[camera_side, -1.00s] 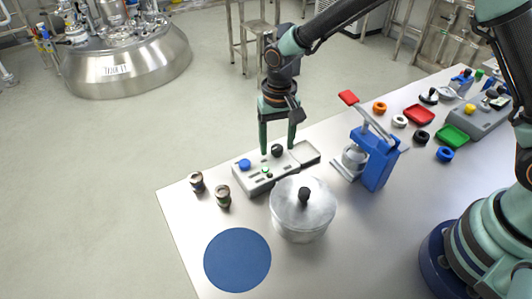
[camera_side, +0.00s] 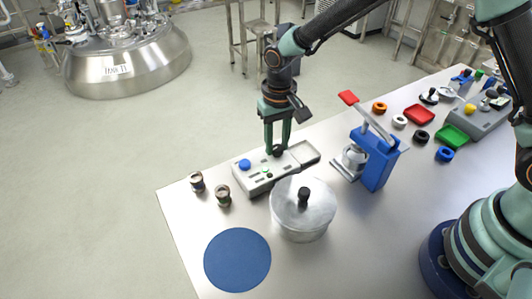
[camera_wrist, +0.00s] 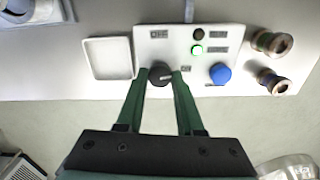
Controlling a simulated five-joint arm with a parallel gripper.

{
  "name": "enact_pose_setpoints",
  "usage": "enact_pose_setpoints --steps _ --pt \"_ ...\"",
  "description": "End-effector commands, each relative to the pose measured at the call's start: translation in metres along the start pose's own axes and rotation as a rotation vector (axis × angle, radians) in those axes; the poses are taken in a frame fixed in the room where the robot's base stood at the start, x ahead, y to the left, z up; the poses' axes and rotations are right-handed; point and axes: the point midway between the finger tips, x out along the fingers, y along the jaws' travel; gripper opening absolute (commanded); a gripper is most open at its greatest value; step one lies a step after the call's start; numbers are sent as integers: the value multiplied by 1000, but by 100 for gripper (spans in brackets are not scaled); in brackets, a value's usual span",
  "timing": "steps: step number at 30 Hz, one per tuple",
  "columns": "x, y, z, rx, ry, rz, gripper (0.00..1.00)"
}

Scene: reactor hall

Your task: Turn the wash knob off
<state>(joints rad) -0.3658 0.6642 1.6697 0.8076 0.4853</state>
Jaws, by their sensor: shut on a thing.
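The wash knob (camera_side: 277,152) is a small black round knob on the light grey control panel (camera_side: 250,185). In the wrist view the black knob (camera_wrist: 160,75) sits at the panel's left part, near the OFF and ON labels, with a pale pointer mark toward its right side. My gripper (camera_side: 277,148) points down with its two green fingers shut on the knob. In the wrist view its fingertips (camera_wrist: 160,77) press the knob from left and right and hide part of its sides.
A blue button (camera_side: 245,164) is on the same panel, with a shallow tray (camera_wrist: 107,59) beside the knob. A lidded metal pot (camera_side: 287,213) stands close in front. Two small metal-and-brown pieces (camera_side: 223,195) stand left. A blue press (camera_side: 374,165) stands right.

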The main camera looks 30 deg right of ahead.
Motion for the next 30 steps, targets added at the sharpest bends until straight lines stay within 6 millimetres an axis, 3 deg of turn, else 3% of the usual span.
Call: enact_pose_setpoints --steps 30 --pt "-1 -1 0 -944 1 0 0"
